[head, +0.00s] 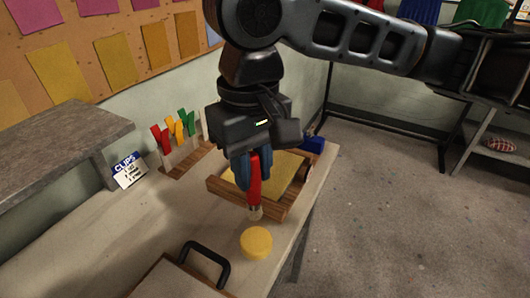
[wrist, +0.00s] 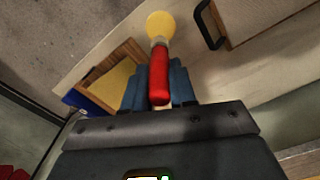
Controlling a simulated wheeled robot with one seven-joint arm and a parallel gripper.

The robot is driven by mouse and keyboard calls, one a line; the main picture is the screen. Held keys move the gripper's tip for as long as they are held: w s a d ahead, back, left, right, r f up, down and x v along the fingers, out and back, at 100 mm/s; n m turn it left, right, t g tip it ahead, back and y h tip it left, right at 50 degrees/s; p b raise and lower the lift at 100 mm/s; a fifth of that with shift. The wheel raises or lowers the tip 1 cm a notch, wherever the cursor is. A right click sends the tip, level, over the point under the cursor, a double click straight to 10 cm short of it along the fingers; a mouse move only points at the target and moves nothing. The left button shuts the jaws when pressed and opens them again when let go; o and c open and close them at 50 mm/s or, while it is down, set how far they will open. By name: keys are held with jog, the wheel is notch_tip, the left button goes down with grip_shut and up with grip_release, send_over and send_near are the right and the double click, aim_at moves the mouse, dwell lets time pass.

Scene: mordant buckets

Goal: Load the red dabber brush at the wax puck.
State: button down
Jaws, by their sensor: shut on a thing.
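The red dabber brush (head: 255,180) is held in my gripper (head: 253,172), between its blue fingers. Its handle points down and its pale tip is at the lower end. The yellow wax puck (head: 256,242) sits on the table just in front of and below the brush tip. In the head view a small gap shows between the tip and the puck. In the wrist view the red brush (wrist: 159,78) points at the puck (wrist: 161,23), and the tip appears to overlap its edge. I cannot tell the height of the tip.
A wooden frame with a yellow sheet (head: 292,176) lies behind the gripper, with a blue block (head: 313,144) beside it. A rack of coloured clips (head: 180,135) and a CLIPS card (head: 128,170) stand to the left. A black-handled lid (head: 208,262) lies left of the puck.

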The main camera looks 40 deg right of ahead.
aim_at(254, 208)
jog(key=shift+s+a+f, duration=0.1)
jog(key=shift+s+f, duration=0.05)
jog(key=shift+s, duration=0.05)
jog(key=shift+m, duration=0.3)
notch_tip(254, 208, down, 6)
jog(key=b, duration=0.6)
jog(key=shift+f, duration=0.5)
dwell(2.4)
jog(key=shift+r, duration=0.15)
notch_tip(254, 208, up, 7)
jog(key=p, duration=0.7)
